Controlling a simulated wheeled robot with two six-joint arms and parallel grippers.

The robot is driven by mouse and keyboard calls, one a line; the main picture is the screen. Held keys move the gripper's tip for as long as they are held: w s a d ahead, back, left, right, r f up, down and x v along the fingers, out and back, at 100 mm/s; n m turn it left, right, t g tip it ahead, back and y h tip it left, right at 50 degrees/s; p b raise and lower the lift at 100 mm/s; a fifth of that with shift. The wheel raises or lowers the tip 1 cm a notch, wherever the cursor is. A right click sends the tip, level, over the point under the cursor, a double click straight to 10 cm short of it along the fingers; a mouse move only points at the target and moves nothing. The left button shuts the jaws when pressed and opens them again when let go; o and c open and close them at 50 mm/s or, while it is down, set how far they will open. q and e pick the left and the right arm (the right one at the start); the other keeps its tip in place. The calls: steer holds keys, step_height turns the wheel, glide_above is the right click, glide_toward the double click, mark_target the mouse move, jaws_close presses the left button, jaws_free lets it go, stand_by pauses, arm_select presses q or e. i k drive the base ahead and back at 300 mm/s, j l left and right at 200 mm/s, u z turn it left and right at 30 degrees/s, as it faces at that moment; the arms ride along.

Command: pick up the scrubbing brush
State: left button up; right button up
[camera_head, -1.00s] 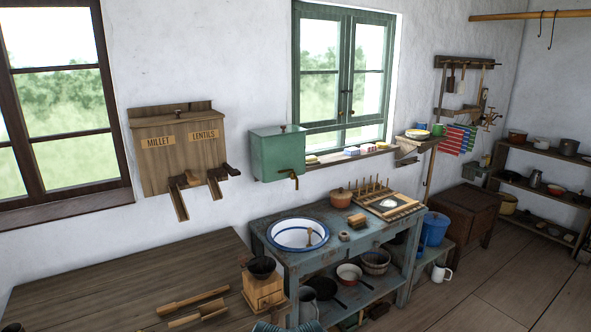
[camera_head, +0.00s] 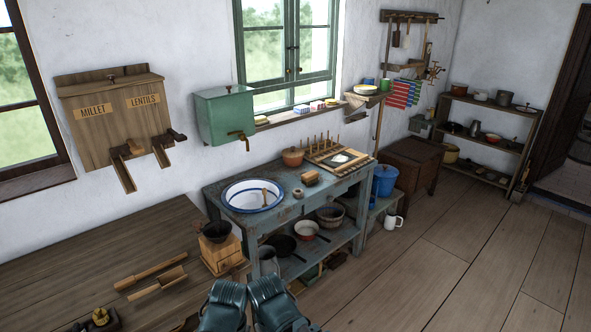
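Two blue-grey parts of my own body stand at the bottom middle, well short of the worktable. I cannot make out the fingers of either gripper.
A white basin with a blue rim (camera_head: 252,195) is set in the worktable's left part. A wooden table with a grinder (camera_head: 221,252) is at left. Floor (camera_head: 440,265) at right is clear.

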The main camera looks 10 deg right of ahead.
mark_target(312, 176)
steer(key=i+l+u, duration=0.1)
steer(key=i+l, duration=0.2)
steer(key=i+l+u, duration=0.15)
steer(key=i+l, duration=0.15)
steer(key=i+l+u, duration=0.1)
steer(key=i+l, duration=0.2)
steer(key=l, duration=0.15)
steer(key=i+l+u, duration=0.1)
steer(key=i+l, duration=0.15)
steer(key=l, duration=0.15)
steer(key=i+l+u, duration=0.15)
steer(key=l, duration=0.25)
steer(key=i+l+u, duration=0.1)
steer(key=i+l, duration=0.2)
steer(key=l, duration=0.2)
steer(key=i+l+u, duration=0.1)
steer(key=l, duration=0.35)
steer(key=i+l+u, duration=0.15)
steer(key=i+l, duration=0.15)
steer(key=l, duration=0.2)
